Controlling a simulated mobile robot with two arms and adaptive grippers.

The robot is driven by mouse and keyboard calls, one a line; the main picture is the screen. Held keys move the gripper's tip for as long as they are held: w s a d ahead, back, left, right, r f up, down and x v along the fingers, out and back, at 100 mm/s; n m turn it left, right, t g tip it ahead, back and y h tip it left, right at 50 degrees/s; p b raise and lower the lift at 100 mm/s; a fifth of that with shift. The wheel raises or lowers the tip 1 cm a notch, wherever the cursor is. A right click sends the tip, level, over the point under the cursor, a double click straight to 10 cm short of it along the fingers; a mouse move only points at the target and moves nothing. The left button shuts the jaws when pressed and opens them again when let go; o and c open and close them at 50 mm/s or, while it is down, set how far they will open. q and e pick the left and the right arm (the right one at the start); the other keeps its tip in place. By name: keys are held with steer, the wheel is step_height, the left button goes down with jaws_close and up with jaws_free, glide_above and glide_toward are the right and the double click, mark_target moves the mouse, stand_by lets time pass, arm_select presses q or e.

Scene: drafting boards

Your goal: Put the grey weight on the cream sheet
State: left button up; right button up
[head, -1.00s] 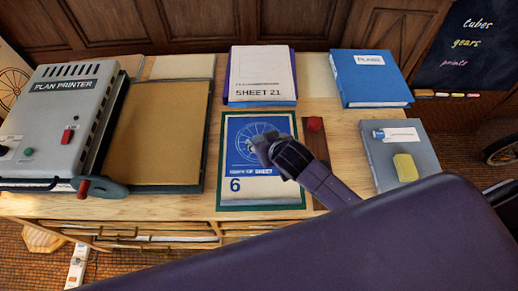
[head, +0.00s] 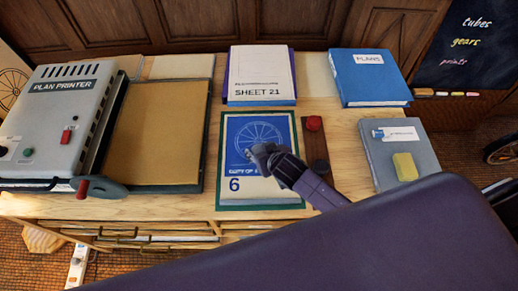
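My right gripper (head: 258,152) is over the blue and cream sheet marked 6 (head: 270,190), covering part of its wheel drawing. Its fingertips are small and dark, and I cannot tell whether they are open or hold anything. I cannot make out a grey weight anywhere; the gripper may hide it. Which sheet is the cream one is not clear: a plain cream sheet (head: 319,80) lies at the back, partly covered, and a pale sheet marked SHEET 21 (head: 262,72) lies left of it. My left gripper is not in view.
A grey plan printer (head: 65,105) and a brown board (head: 158,135) fill the left. A red knob (head: 314,123) sits on a dark strip right of sheet 6. A blue binder (head: 370,75) and a grey folder with a yellow block (head: 404,167) are at the right.

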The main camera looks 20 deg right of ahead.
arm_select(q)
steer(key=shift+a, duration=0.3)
arm_select(e)
steer(key=shift+o, duration=1)
steer(key=shift+r, duration=0.2)
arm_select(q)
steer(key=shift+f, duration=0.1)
arm_select(e)
steer(key=v, duration=1.2)
